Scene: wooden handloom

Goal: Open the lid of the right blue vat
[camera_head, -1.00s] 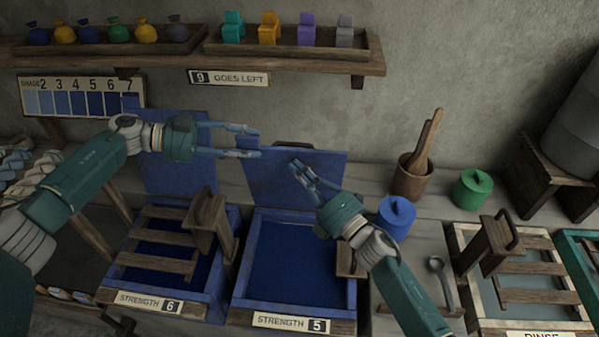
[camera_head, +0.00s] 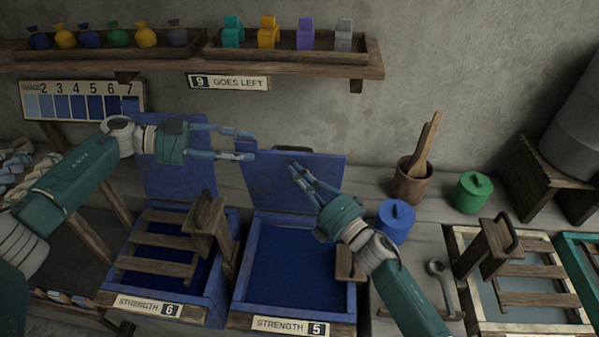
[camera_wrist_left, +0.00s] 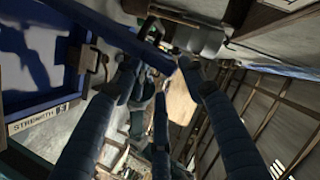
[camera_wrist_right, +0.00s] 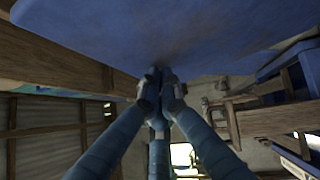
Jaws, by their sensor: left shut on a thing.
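The right blue vat (camera_head: 240,288), labelled strength 5, stands open with dark blue liquid (camera_head: 297,262) inside. Its blue lid (camera_head: 270,182) stands up at the back of the vat, close to the wall. My left gripper (camera_head: 254,144) is at the lid's upper left corner. In the left wrist view, a blue edge of the lid (camera_wrist_left: 166,58) lies between its fingers, and it is shut on it. My right gripper (camera_head: 297,170) is in front of the lid's inner face. In the right wrist view its fingertips (camera_wrist_right: 160,78) are together against or very near the lid (camera_wrist_right: 190,30).
The left blue vat (camera_head: 122,262), labelled strength 6, holds a wooden rack, with its lid (camera_head: 165,180) raised behind. A blue pot (camera_head: 396,224), a green pot (camera_head: 473,193) and a mortar (camera_head: 410,186) stand right. A shelf (camera_head: 200,72) runs above.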

